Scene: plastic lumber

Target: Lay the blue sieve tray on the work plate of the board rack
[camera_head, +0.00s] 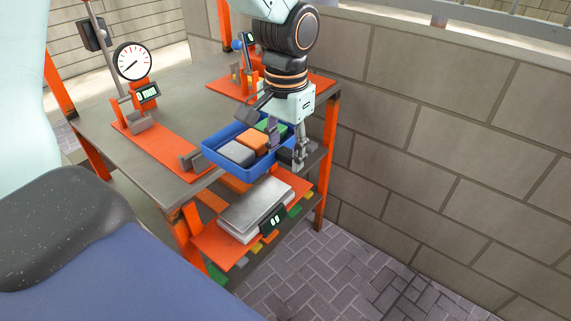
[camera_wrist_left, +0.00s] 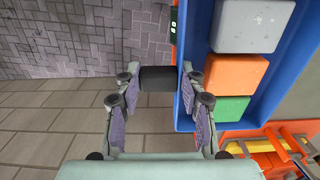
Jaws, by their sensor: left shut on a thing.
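The blue sieve tray (camera_head: 212,155) holds a grey block (camera_head: 238,153), an orange block (camera_head: 254,141) and a green block (camera_head: 268,126). It is over the front right part of the grey rack top; whether it touches the top, I cannot tell. My left gripper (camera_head: 287,150) is at the tray's right side. In the left wrist view, its fingers (camera_wrist_left: 157,85) are shut on a black grip (camera_wrist_left: 158,78) beside the tray's blue wall (camera_wrist_left: 190,60). The board rack (camera_head: 160,83) has a grey top and orange posts. My right gripper is not in view.
A dial gauge (camera_head: 133,62) stands on an orange base (camera_head: 165,150) left of the tray. Another orange plate (camera_head: 232,90) with a small device lies behind. Below is a grey scale (camera_head: 250,208) on the lower shelf. A block wall (camera_head: 450,110) stands close on the right.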

